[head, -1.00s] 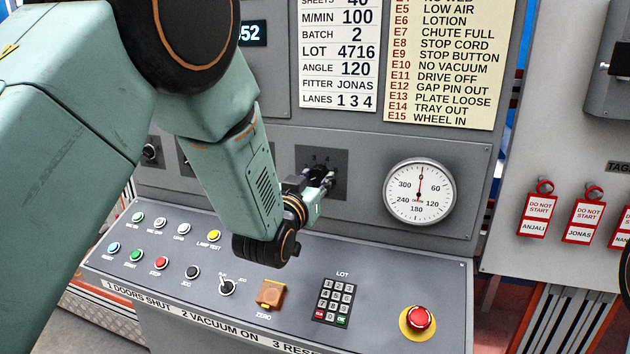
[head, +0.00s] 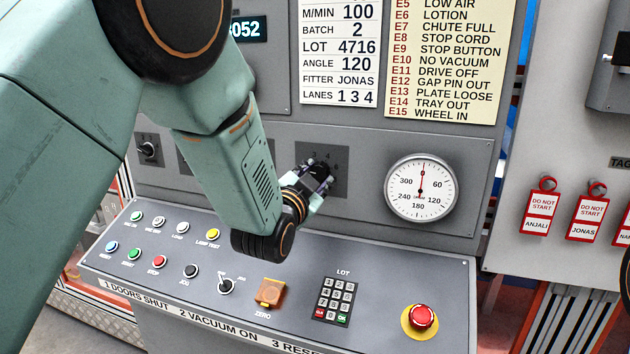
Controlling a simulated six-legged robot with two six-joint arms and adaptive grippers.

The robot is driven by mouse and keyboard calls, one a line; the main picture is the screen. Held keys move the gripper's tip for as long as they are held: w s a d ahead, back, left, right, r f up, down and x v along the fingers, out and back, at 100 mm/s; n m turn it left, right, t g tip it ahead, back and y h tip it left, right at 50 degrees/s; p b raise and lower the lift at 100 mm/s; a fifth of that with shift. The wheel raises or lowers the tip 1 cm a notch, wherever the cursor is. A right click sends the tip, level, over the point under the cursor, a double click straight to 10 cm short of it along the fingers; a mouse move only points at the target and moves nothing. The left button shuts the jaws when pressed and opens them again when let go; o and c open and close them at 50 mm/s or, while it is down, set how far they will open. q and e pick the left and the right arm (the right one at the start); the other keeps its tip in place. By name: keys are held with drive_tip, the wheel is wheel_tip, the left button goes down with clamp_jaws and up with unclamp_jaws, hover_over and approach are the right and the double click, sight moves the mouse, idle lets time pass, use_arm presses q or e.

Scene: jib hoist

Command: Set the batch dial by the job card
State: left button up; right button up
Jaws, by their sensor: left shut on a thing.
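The white job card (head: 339,52) is on the upright panel and reads BATCH 2, LOT 4716, ANGLE 120, FITTER JONAS, LANES 1 3 4. My left gripper (head: 321,178) reaches across the panel and is shut on a dark dial knob (head: 320,167) on a dark square plate (head: 340,182). Figures 3 and 4 show at the top of this plate. The knob's pointer and the plate's other marks are mostly hidden by the gripper, so its setting cannot be read. My right gripper is not in view.
A round gauge (head: 421,187) sits right of the plate, its needle near the top. Another knob (head: 149,149) is at the left. Below are buttons, an amber ZERO cover (head: 270,292), a keypad (head: 334,300) and a red stop button (head: 421,317). Red tags (head: 541,213) hang right.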

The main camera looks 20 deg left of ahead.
use_arm(q)
drive_tip(key=shift+r+m, duration=0.1)
drive_tip(key=shift+m, duration=0.7)
drive_tip(key=o, duration=1.1)
drive_tip(key=shift+s+d, duration=0.1)
drive_tip(key=shift+o, duration=0.3)
drive_tip(key=s, duration=1.2)
drive_tip(key=shift+a, duration=0.25)
